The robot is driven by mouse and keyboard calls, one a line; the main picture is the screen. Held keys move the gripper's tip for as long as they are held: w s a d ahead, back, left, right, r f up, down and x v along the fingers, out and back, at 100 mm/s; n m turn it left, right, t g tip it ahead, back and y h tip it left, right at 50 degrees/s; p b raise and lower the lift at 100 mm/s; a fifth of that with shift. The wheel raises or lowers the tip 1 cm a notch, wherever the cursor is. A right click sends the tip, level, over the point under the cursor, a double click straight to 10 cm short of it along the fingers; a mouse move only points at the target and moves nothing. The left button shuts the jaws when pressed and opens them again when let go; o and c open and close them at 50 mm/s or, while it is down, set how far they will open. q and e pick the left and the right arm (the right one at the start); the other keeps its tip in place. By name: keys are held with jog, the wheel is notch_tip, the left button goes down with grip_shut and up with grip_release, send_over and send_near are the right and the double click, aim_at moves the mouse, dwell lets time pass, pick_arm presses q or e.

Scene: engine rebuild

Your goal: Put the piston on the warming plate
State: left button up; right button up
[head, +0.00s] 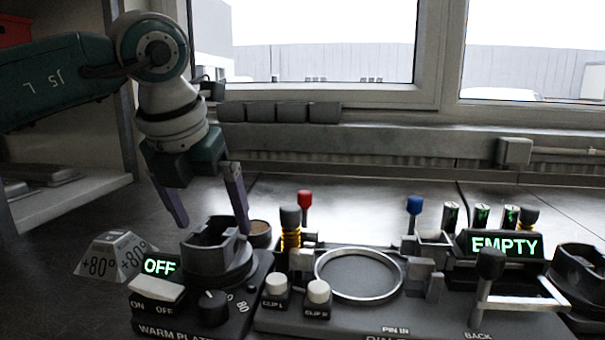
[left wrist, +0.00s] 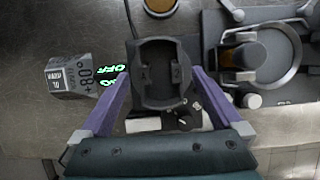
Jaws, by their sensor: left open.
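The piston (head: 207,254) is a dark grey, hollow, open-topped part standing on the warming plate (head: 262,270) at the lower left. The left wrist view shows the piston (left wrist: 158,82) from above, with its hollow side up and a boss on each side inside. My left gripper (head: 212,226) is open, pointing down just above it, with one purple finger to each side. In the left wrist view its fingertips (left wrist: 160,76) flank the piston without visibly gripping it. The plate's display (head: 160,266) reads OFF. My right gripper is not in view.
A fixture with a metal ring (head: 318,274), white clip buttons (head: 318,291) and red (head: 305,199) and blue (head: 414,205) knobs stands to the right. A +80° sign (head: 100,258) stands left of the plate. An EMPTY display (head: 504,246) and lever (head: 490,264) are further right.

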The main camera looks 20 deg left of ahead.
pick_arm(q)
jog(key=v, duration=0.9)
dwell(1.6)
